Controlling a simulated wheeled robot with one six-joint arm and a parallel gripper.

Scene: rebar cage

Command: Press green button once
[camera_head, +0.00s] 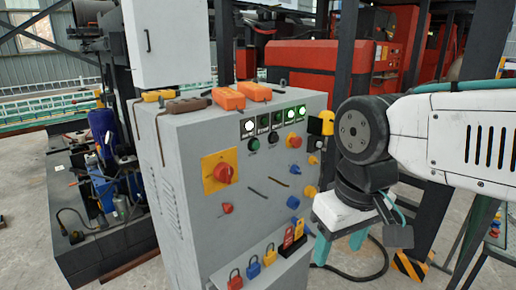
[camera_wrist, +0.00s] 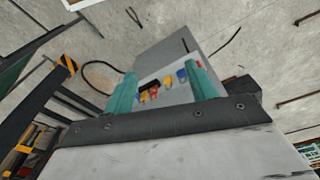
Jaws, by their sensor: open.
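The green button (camera_head: 254,144) is a small round button on the front of the grey control cabinet (camera_head: 190,140), below a row of lit indicators (camera_head: 275,122). A dark button (camera_head: 273,138) and a red button on a yellow base (camera_head: 294,140) sit to its right. My gripper (camera_head: 339,247) is open and empty, right of the cabinet and lower than the green button, apart from it. I cannot pick out the green button there.
A red rotary switch on a yellow plate (camera_head: 220,171) and coloured padlocks (camera_head: 253,268) are on the cabinet front. Orange boxes (camera_head: 229,98) lie on its top. A black post with a striped base (camera_head: 408,268) stands at the right. Some floor is clear.

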